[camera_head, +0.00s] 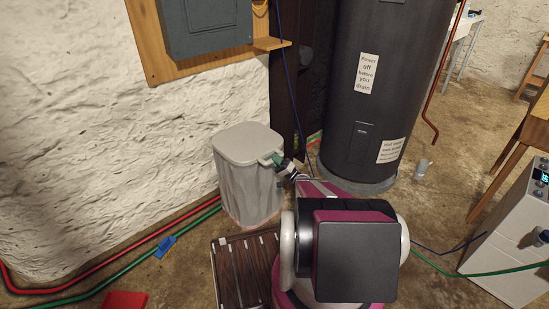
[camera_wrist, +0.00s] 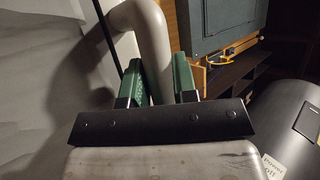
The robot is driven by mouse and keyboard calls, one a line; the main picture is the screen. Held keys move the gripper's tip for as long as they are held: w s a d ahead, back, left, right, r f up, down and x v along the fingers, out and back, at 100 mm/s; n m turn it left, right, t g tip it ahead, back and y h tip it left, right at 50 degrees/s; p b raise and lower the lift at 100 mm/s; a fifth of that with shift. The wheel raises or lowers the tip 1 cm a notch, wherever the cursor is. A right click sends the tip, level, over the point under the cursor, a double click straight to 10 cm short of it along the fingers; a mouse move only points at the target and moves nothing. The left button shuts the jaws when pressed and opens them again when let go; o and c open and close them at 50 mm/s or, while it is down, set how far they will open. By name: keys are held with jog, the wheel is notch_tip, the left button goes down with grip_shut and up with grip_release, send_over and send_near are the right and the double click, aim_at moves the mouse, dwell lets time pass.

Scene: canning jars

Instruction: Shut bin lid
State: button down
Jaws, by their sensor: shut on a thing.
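The bin (camera_head: 250,190) is a pale grey, square-topped container standing by the white wall in the head view. Its lid (camera_head: 246,142) lies across the top, looking nearly level; I see no clear gap beneath it from here. My gripper (camera_head: 278,159) is at the lid's right front edge, its green fingertips at a small pale handle. In the wrist view, my gripper (camera_wrist: 160,75) has a green finger on each side of a pale curved bar (camera_wrist: 152,40), which looks like the lid's handle. It is shut on this bar. The gripped spot is partly hidden in the head view.
A dark slatted crate (camera_head: 240,268) lies in front of the bin. A large dark tank (camera_head: 375,105) stands at the right behind it. Red and green hoses (camera_head: 120,258) run along the floor by the wall. A blue clip (camera_head: 164,246) and a red object (camera_head: 125,300) lie nearby.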

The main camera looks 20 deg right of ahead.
jog(key=c, duration=0.9)
grip_release()
jog(key=shift+w, duration=0.15)
jog(key=v, duration=1)
jog(key=shift+s+d+f, duration=0.2)
jog(key=shift+s+f, duration=0.05)
jog(key=shift+f, duration=0.05)
